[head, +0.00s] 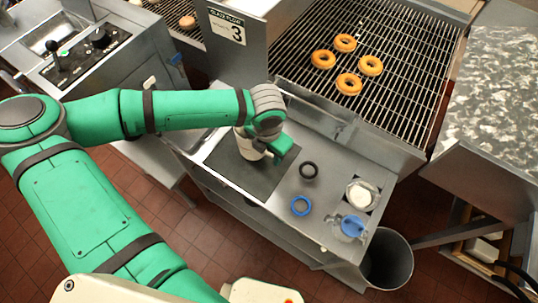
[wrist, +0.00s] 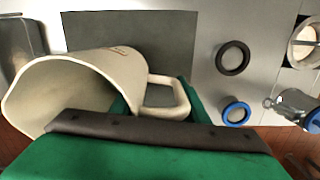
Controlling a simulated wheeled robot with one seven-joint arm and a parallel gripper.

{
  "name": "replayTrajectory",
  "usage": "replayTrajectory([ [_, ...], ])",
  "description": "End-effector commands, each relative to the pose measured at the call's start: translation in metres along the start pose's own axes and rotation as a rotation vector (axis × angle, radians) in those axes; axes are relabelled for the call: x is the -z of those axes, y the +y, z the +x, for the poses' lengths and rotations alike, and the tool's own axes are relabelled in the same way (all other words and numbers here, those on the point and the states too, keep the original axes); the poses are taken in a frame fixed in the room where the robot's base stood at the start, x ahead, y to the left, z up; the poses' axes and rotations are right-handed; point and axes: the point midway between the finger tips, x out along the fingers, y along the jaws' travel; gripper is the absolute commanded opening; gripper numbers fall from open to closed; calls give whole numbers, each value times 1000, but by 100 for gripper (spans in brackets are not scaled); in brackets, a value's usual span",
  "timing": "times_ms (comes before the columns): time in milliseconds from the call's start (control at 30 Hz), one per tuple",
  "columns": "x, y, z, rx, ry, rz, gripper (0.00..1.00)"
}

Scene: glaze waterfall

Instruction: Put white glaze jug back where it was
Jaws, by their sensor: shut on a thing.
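The white glaze jug (head: 246,148) is cream-coloured and partly hidden behind my wrist in the head view. In the wrist view the jug (wrist: 75,88) shows its wide open mouth toward the lower left and its looped handle on the right. My gripper (head: 278,148) is shut on the jug's handle; its green fingers also show at the handle in the wrist view (wrist: 155,98). The jug is over the dark mat (head: 228,176) on the steel counter. I cannot tell whether its base touches the mat.
Right of the mat are a black ring (head: 309,170), a blue ring (head: 300,206), a pot of white glaze (head: 361,194) and a blue-topped jar (head: 352,225). Several doughnuts (head: 348,84) lie on the wire conveyor behind. A bin (head: 390,262) stands beside the counter.

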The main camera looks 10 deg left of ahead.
Motion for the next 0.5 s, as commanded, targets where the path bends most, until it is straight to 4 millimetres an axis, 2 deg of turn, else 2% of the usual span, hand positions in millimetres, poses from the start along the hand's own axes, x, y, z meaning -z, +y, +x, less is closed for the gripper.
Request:
replayTrajectory([
  [133,3,0,20,2,2,-4,0],
  [500,6,3,25,0,2,-10,0],
])
